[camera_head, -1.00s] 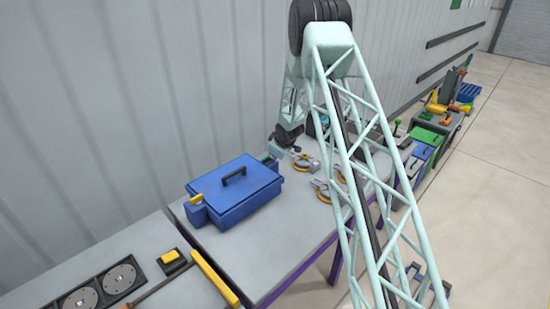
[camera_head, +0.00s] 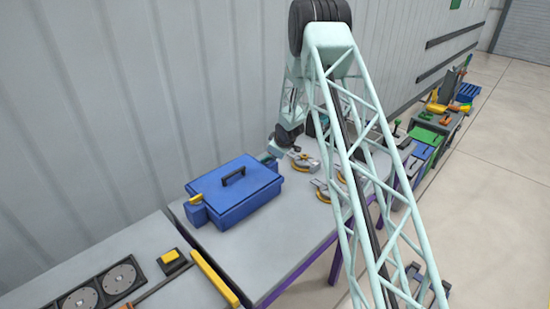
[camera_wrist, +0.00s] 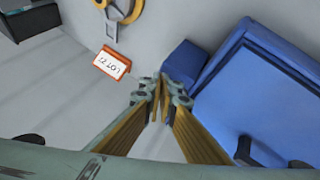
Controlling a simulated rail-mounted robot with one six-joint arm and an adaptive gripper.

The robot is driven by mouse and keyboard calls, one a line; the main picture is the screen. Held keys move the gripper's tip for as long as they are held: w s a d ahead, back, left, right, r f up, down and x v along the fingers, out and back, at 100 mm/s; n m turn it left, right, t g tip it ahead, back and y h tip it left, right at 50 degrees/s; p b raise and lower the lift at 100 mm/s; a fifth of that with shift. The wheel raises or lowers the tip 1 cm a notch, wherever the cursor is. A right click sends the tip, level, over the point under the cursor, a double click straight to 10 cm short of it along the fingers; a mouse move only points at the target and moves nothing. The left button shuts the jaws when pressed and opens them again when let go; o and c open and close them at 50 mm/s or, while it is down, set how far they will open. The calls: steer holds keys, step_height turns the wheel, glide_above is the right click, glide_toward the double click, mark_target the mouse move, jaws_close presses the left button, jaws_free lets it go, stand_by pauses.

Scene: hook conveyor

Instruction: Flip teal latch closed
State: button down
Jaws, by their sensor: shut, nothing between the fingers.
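The blue box (camera_head: 235,192) with a dark top handle sits closed on the grey table. A yellow latch (camera_head: 197,199) shows on its left end. A small teal part (camera_head: 267,158) shows at its far right end; I cannot tell clearly how the latch there is turned. In the wrist view the blue box (camera_wrist: 255,95) fills the right side, with a blue block (camera_wrist: 183,62) at its end. My gripper (camera_wrist: 160,84) is shut and empty, its tips beside that block. No teal latch shows clearly in the wrist view; the fingers may hide it.
Orange and grey ring-shaped parts (camera_head: 303,161) lie on the table right of the box. An orange-edged label (camera_wrist: 112,63) lies left of my fingers. A corrugated wall stands close behind. Another table with round discs (camera_head: 121,277) adjoins at the left.

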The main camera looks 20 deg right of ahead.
steer(key=shift+w+a+r, duration=0.15)
steer(key=shift+w+r, duration=0.05)
steer(key=shift+r, duration=0.05)
stand_by(0.6)
steer(key=s+d+r, duration=0.7)
steer(key=shift+r, duration=0.3)
stand_by(0.7)
steer(key=shift+s, duration=0.1)
stand_by(0.5)
